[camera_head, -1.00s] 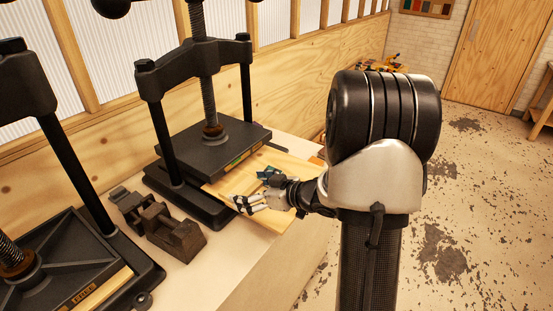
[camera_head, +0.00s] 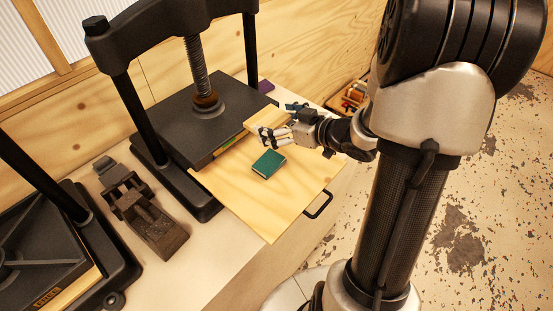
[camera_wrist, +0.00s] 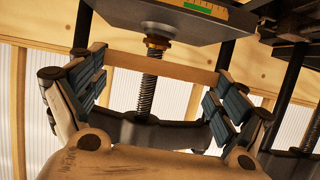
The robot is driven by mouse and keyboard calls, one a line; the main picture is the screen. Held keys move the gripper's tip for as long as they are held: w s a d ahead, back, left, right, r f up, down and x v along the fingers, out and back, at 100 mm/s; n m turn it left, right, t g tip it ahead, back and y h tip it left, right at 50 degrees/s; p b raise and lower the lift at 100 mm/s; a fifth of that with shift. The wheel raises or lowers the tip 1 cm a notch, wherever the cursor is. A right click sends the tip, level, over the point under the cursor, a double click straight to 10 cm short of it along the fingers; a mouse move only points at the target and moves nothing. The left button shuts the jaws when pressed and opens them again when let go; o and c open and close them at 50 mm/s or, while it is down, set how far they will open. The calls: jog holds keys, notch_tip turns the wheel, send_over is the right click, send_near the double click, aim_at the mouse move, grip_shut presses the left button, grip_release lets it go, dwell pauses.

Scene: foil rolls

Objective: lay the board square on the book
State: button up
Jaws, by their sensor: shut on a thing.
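The board (camera_head: 262,117) is a small pale wooden piece held by my gripper (camera_head: 283,122), above and behind the book in the head view. In the wrist view, the board (camera_wrist: 160,68) shows as a thin wooden strip between the two blue-padded fingers of my gripper (camera_wrist: 158,82), which are shut on it. The book (camera_head: 268,163) is small and green and lies flat on a light wooden sheet, apart from the board. The book does not show clearly in the wrist view.
The wooden sheet (camera_head: 237,190) has a black handle (camera_head: 319,204) at its front right. A black screw press (camera_head: 200,112) stands close behind it, with upright posts. A dark clamp-like tool (camera_head: 145,214) lies at left beside another press (camera_head: 60,255). The sheet around the book is clear.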

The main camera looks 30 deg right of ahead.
aim_at(277, 171)
notch_tip(277, 171, down, 17)
jog(key=b, duration=0.5)
jog(key=shift+r, duration=0.1)
jog(key=shift+f, duration=0.25)
jog(key=o, duration=1.1)
jog(key=shift+r, duration=0.1)
jog(key=shift+r, duration=0.15)
jog(key=shift+s+d+r, duration=0.15)
jog(key=shift+s+r, duration=0.05)
jog(key=shift+s, duration=0.1)
jog(key=p+v, duration=0.2)
jog(key=v, duration=0.9)
jog(key=shift+s, duration=0.15)
